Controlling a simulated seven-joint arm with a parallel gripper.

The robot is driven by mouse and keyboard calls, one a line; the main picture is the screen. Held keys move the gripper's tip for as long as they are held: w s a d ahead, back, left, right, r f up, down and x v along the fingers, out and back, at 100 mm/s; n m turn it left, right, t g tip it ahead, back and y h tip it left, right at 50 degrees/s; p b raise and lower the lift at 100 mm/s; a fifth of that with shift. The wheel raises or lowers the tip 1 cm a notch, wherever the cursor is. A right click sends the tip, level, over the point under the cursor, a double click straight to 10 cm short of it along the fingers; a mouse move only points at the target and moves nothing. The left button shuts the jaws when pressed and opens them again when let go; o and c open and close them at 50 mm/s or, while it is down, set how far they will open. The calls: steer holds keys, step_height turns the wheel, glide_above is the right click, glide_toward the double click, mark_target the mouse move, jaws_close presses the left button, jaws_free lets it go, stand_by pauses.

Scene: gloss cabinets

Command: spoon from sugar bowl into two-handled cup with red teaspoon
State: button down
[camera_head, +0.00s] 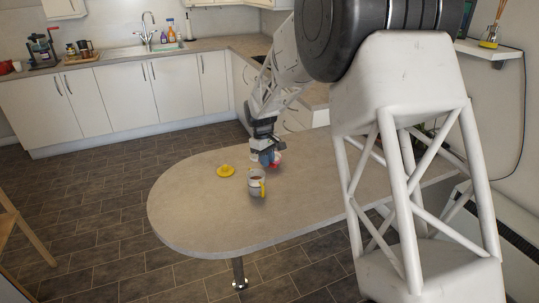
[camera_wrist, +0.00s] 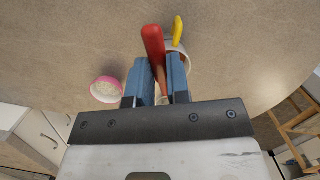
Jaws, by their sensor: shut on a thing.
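My gripper (camera_head: 266,157) is over the table, behind the cup. In the wrist view, my gripper (camera_wrist: 162,72) is shut on the red teaspoon (camera_wrist: 153,42), whose red handle sticks out between the blue fingers. The spoon's bowl end is mostly hidden. The cup (camera_head: 257,185) is pale grey with a yellow handle and a dark brown inside. In the wrist view its yellow handle (camera_wrist: 178,28) shows just beyond the fingers, the rest mostly hidden. A pink bowl with white contents, likely the sugar bowl (camera_wrist: 106,91), stands left of the fingers; it shows pinkish-red beside my gripper (camera_head: 277,158).
A yellow object with a knob (camera_head: 226,171) lies on the table (camera_head: 190,205), left of and behind the cup. The table's rounded left end is clear. Counters with a sink (camera_head: 143,49) line the back wall. A wooden chair (camera_wrist: 300,118) shows at the right in the wrist view.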

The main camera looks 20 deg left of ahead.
steer(key=shift+s+d, duration=0.1)
steer(key=shift+s, duration=0.25)
steer(key=shift+f, duration=0.2)
steer(key=shift+f, duration=1.05)
steer(key=shift+w+d+f+m+g+y, duration=0.1)
steer(key=shift+w+m+g+y, duration=0.2)
steer(key=shift+g, duration=0.5)
steer(key=shift+w+d+g+y, duration=0.1)
steer(key=shift+g+y, duration=0.3)
steer(key=shift+g, duration=0.4)
steer(key=g, duration=0.1)
steer(key=g+y, duration=0.1)
steer(key=g, duration=0.1)
steer(key=shift+w+d+f+y, duration=0.1)
steer(key=shift+w+y, duration=0.1)
steer(key=shift+y, duration=0.1)
steer(key=shift+w+d+f+m+g+y, duration=0.15)
steer(key=shift+g+y, duration=0.4)
steer(key=shift+g, duration=0.45)
steer(key=shift+f+m+g+y, duration=0.15)
steer(key=shift+g+y, duration=0.35)
steer(key=shift+g, duration=0.5)
steer(key=shift+w+d+f+g+y, duration=0.15)
steer(key=shift+g+y, duration=0.4)
steer(key=shift+g, duration=0.45)
steer(key=shift+a+g, duration=0.1)
steer(key=shift+g, duration=0.2)
